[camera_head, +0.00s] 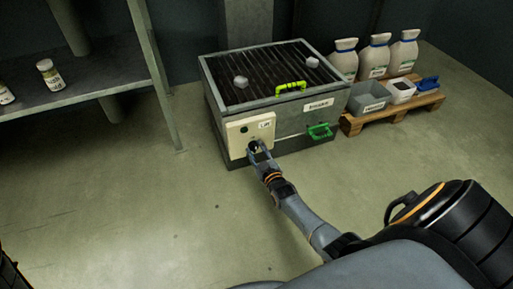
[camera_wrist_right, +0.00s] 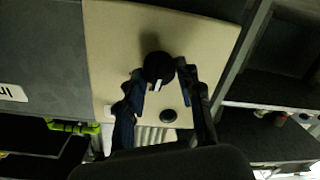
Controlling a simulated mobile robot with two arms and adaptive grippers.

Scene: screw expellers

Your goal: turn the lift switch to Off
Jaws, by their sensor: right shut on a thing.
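The lift switch is a round black knob (camera_head: 253,146) low on a cream control panel (camera_head: 236,130) on the front of a grey machine (camera_head: 290,118). In the right wrist view the knob (camera_wrist_right: 158,66) carries a white mark and sits between my fingers. My right gripper (camera_head: 260,153) is at the panel, shut on the knob; it also shows in the right wrist view (camera_wrist_right: 165,88). The position words around the knob are too small or hidden to read. My left gripper is not in view.
The machine has a grated top with pale lumps (camera_head: 240,82), a yellow-green handle (camera_head: 291,87) and a green handle (camera_head: 319,131). A pallet (camera_head: 392,118) with white sacks (camera_head: 374,58) and bins stands right. A shelf (camera_head: 75,95) is at left. The floor in front is clear.

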